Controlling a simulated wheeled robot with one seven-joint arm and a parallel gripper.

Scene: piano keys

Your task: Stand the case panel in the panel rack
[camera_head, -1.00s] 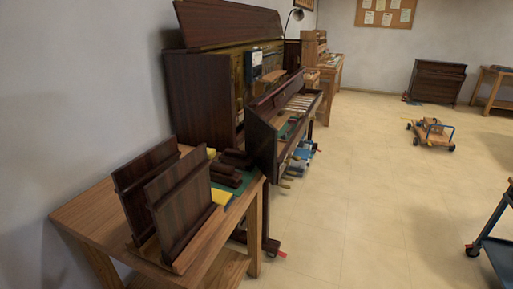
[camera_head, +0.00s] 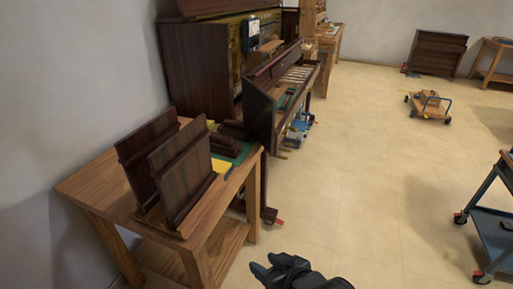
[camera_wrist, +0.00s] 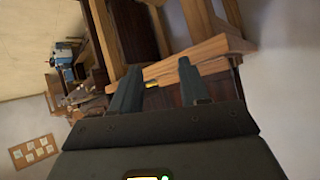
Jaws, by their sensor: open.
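I cannot tell which panel, if either, is the case panel. My gripper (camera_head: 268,268) is low at the bottom of the head view, right of the bench and apart from the panels. In the wrist view my gripper (camera_wrist: 160,72) has its two fingers spread, with nothing held between them.
The wooden bench (camera_head: 85,185) also carries dark blocks (camera_head: 226,143) and a yellow item (camera_head: 221,167). A dark piano (camera_head: 190,75) with an open keyboard (camera_head: 290,85) stands behind it. A blue trolley (camera_head: 495,228) is at the right. The floor (camera_head: 370,180) between is clear.

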